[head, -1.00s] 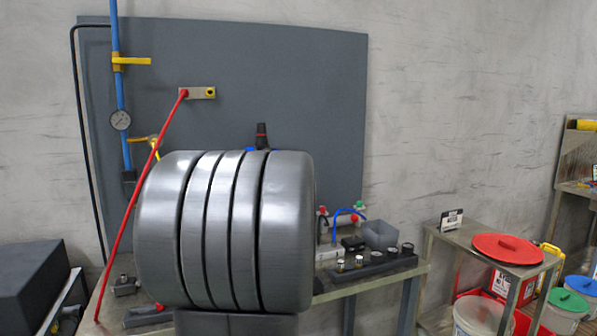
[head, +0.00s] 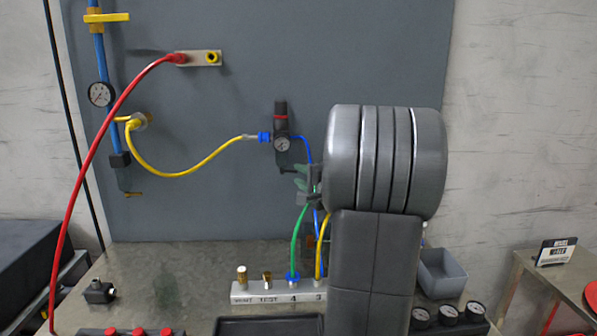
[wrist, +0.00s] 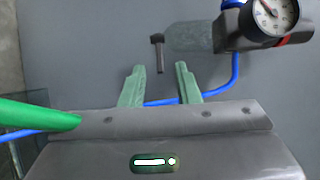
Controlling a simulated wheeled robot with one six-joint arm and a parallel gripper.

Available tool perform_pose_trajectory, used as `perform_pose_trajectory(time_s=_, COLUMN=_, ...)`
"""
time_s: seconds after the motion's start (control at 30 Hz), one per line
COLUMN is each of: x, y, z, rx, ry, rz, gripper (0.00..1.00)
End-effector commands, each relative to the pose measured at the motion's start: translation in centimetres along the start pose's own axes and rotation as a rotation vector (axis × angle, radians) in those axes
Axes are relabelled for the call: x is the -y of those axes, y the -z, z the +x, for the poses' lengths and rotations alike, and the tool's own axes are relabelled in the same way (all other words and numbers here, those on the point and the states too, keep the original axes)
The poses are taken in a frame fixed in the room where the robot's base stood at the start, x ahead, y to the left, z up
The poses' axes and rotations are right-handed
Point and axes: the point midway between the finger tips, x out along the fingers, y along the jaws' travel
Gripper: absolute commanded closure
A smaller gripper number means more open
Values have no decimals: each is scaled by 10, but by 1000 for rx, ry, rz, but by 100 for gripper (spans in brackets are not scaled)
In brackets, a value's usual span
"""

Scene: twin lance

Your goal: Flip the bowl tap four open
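The regulator with its gauge (head: 282,144) hangs on the grey panel, left of my arm in the head view. In the wrist view its gauge (wrist: 270,17) is at the upper right, and the translucent bowl (wrist: 190,37) extends left from it. A small black tap lever (wrist: 158,52) shows at the bowl's end; I take it for the bowl tap. I see no number on it. My gripper (wrist: 160,69) is open, with its green fingers apart and the lever just beyond, between the fingertip lines. Contact is not visible. In the head view my gripper (head: 300,178) is just below and right of the regulator.
Blue hose (wrist: 165,101) runs behind my fingers, and a green hose (wrist: 35,116) crosses close at the left. A manifold (head: 268,293) marked VENT, TEST, 4 and 3 stands on the bench. A yellow hose (head: 185,171) and red hose (head: 95,160) cross the panel.

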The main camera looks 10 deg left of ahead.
Motion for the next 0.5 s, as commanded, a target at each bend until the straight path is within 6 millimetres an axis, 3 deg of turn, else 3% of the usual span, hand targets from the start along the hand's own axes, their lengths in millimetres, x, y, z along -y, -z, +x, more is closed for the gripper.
perform_pose_trajectory(time_s=0.2, x=0, y=0, z=20, rx=0, ry=-1, rz=0, gripper=71)
perform_pose_trajectory(time_s=0.5, x=0, y=0, z=22, rx=0, ry=-1, rz=0, gripper=71)
